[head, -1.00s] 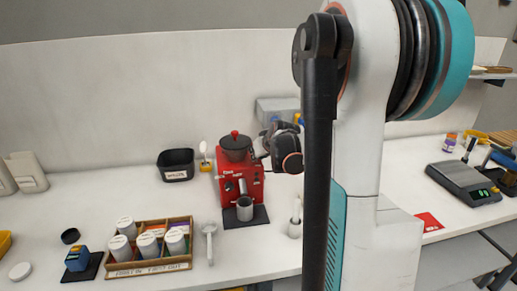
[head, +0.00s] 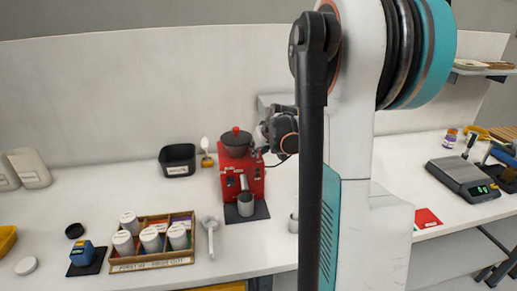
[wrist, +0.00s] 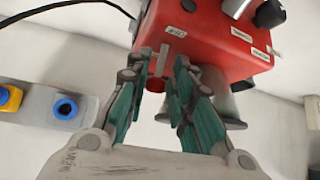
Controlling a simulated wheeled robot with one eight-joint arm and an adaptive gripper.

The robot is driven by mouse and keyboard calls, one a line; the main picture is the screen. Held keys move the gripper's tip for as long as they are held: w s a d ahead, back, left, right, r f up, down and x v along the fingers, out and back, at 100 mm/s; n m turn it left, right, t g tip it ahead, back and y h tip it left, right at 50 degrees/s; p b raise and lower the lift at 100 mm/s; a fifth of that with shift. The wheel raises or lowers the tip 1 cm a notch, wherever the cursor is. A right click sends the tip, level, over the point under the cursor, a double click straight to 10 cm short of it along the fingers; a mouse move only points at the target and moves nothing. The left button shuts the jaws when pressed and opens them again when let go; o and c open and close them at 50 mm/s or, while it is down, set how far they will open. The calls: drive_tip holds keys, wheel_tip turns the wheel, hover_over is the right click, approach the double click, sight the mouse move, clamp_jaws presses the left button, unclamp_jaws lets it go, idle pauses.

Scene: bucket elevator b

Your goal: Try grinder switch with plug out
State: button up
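The red grinder (head: 241,181) stands on the counter with a dark lidded hopper on top and a grey cup at its front. In the wrist view its red body (wrist: 205,35) fills the top, with small white labels. A small pale lever-like part (wrist: 162,60), possibly the switch, shows between my fingertips; contact cannot be told. My gripper (wrist: 163,65) is open at the grinder's right side in the head view (head: 268,138). A black cable (wrist: 75,4) runs beside the grinder. A round blue socket (wrist: 65,108) looks empty; a yellow fitting (wrist: 10,97) is beside it.
A dark bin (head: 178,161) stands left of the grinder. A wooden tray (head: 150,262) of white-lidded containers and a scoop (head: 210,237) lie in front. A scale (head: 462,178) stands far right. My arm hides part of the counter.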

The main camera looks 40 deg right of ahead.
drive_tip(key=v, duration=0.8)
drive_tip(key=shift+w, duration=0.1)
idle(0.5)
